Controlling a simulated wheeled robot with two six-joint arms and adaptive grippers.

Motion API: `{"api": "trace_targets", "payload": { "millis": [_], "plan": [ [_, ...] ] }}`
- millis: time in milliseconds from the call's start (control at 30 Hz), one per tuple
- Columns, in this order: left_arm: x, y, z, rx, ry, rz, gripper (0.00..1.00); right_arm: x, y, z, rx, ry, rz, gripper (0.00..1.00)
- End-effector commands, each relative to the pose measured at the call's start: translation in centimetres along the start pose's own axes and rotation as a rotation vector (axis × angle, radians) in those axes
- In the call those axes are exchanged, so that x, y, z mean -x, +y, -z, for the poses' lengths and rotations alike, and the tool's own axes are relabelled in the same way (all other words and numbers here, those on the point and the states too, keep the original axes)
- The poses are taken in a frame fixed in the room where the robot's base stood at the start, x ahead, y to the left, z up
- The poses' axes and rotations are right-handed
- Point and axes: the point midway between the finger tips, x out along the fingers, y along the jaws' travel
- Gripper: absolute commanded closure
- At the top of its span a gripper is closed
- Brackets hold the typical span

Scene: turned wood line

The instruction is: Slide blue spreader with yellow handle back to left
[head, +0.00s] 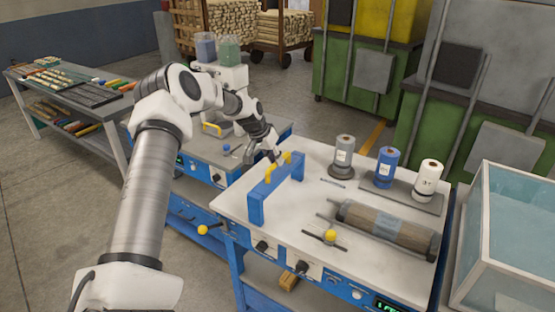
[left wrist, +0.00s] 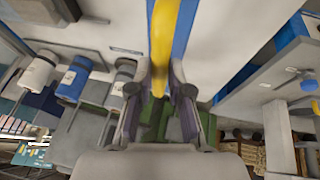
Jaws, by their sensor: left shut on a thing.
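The blue spreader (head: 256,205) stands upright on the left part of the white-topped table. Its yellow handle (head: 286,158) runs along its top. My left gripper (head: 276,158) is at the far end of the handle. In the left wrist view, the yellow handle (left wrist: 161,50) runs between the two fingers of my left gripper (left wrist: 171,92), which is shut on it. The blue spreader (left wrist: 183,30) lies behind the handle there. My right gripper is in neither view.
Grey, blue (head: 386,167) and white (head: 428,178) spools stand at the table's back right. A wooden roller (head: 388,230) lies at the right, with a yellow-knobbed lever (head: 330,236) before it. Another machine table (head: 207,150) adjoins on the left. A glass-sided box (head: 510,230) stands at far right.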

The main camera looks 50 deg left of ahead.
Motion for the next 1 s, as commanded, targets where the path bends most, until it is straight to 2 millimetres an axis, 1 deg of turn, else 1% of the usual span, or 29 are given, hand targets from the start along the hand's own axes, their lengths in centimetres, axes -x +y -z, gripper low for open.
{"api": "trace_targets", "payload": {
  "millis": [67, 100, 133, 167, 433, 567, 667, 800, 900, 1000],
  "plan": [
    [0.0, -0.2, 0.1, 0.000, 0.004, 0.003, 1.00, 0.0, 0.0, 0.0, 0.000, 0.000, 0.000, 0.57],
    [0.1, -0.2, 0.1, 0.000, 0.005, 0.003, 0.71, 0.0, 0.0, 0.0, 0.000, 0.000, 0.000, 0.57],
    [0.1, -0.2, 0.1, 0.000, 0.005, 0.003, 0.60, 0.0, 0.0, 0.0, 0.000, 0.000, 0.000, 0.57],
    [0.1, -0.2, 0.1, 0.001, 0.005, 0.003, 0.57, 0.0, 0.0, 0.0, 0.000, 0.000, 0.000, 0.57],
    [0.1, -0.1, 0.1, 0.001, 0.004, 0.002, 0.57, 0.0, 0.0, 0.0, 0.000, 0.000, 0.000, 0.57],
    [1.1, -0.1, 0.2, 0.001, 0.005, -0.001, 0.57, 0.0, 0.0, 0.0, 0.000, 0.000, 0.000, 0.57],
    [3.1, -0.1, 0.2, 0.001, 0.008, -0.002, 0.57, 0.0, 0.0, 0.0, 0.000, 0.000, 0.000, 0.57],
    [6.8, -0.2, 0.2, 0.002, 0.010, -0.003, 0.57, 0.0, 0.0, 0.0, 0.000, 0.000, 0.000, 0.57],
    [9.2, -0.3, 0.2, 0.002, 0.009, -0.002, 0.57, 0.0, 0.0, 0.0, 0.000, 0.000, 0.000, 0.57],
    [10.9, -0.3, 0.1, 0.003, 0.006, -0.002, 0.57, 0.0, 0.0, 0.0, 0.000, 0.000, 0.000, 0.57]
  ]
}}
